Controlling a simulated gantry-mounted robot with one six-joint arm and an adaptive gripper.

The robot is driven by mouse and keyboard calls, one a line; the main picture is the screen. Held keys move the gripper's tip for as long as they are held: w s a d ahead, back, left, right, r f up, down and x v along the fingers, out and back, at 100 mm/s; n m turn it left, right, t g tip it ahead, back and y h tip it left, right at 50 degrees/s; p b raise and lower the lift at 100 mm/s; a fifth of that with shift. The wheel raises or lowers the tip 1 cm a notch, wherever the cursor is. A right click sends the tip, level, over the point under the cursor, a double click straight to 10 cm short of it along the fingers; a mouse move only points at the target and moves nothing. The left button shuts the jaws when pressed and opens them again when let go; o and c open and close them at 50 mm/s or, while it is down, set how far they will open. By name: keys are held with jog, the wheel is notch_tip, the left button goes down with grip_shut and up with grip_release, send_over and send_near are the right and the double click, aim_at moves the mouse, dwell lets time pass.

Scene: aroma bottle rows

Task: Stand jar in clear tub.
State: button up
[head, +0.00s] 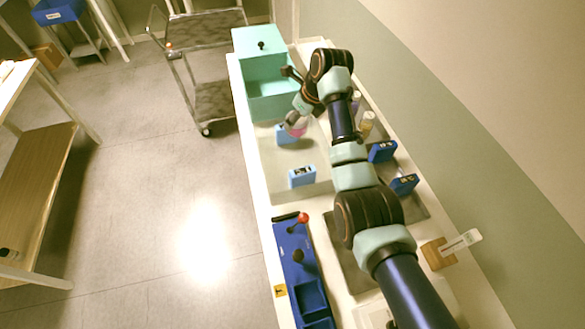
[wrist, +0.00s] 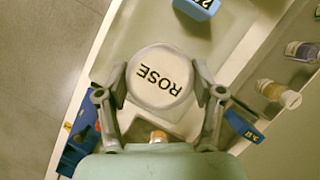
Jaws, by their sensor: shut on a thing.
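A round jar (wrist: 160,76) with a white lid marked ROSE is between the two fingers of my gripper (wrist: 162,92) in the wrist view. My gripper is shut on it, with one finger at each side. In the head view the jar (head: 297,129) shows as a small pinkish shape under my gripper (head: 293,119). A pale, see-through tub (head: 270,172) appears to lie below it on the bench, with light-blue number blocks (head: 302,176) in or beside it. The jar's base is hidden, so I cannot tell whether it touches anything.
Small bottles (head: 367,122) stand on the bench's right side, near dark-blue blocks (head: 382,151). A teal box (head: 272,82) is at the far end. A blue tray (head: 294,262) with a red-knobbed lever is at the near end.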

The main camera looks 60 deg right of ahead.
notch_tip(320, 180, down, 20)
jog(key=b, duration=0.5)
jog(key=shift+b, duration=0.4)
jog(key=o, duration=1.3)
jog(key=shift+f, duration=0.1)
jog(key=shift+r+p, duration=0.3)
jog(key=shift+r, duration=0.1)
jog(key=p+v, duration=0.4)
jog(key=v, duration=0.7)
jog(key=shift+s+r+p, duration=0.2)
jog(key=shift+s+p, duration=0.1)
jog(key=shift+p, duration=0.05)
jog(key=shift+a, duration=0.1)
